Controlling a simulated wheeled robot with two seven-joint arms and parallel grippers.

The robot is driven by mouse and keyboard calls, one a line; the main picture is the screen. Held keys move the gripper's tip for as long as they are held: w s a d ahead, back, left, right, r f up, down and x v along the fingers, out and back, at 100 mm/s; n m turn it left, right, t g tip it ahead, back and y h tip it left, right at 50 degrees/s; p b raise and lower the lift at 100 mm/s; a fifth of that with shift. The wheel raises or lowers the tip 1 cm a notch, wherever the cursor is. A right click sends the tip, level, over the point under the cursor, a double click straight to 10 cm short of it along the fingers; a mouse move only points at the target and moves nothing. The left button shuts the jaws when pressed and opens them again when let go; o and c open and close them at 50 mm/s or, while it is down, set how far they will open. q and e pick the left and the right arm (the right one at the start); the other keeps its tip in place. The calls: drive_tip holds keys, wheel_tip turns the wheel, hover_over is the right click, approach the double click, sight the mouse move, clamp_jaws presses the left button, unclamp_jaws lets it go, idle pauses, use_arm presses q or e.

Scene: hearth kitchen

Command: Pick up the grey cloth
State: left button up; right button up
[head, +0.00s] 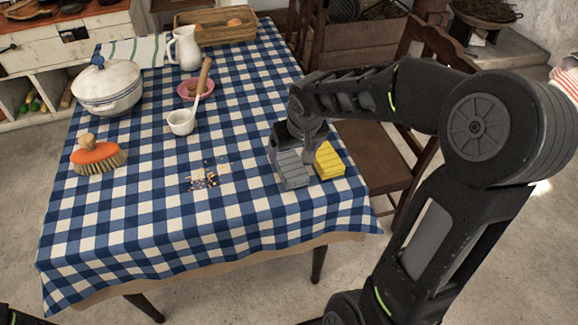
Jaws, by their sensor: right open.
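The grey cloth (293,170) is folded into a small block with ridges. It lies on the blue and white checked tablecloth near the table's right edge. My right gripper (292,153) comes in from the right and is open just above the far end of the grey cloth. The gripper hides part of that end, and I cannot tell whether the fingers touch the cloth. My left gripper is not in view.
A yellow cloth (329,161) lies close on the right of the grey one. Crumbs (202,179) lie to the left. A wooden chair (375,155) is beside the table.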

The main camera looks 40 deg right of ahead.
sight(289, 162)
drive_tip(key=shift+x, duration=1.3)
drive_tip(key=shift+x, duration=2.6)
drive_tip(key=shift+f+b, duration=0.15)
drive_tip(key=shift+b, duration=0.15)
drive_tip(key=shift+c, duration=0.4)
drive_tip(key=c, duration=1.4)
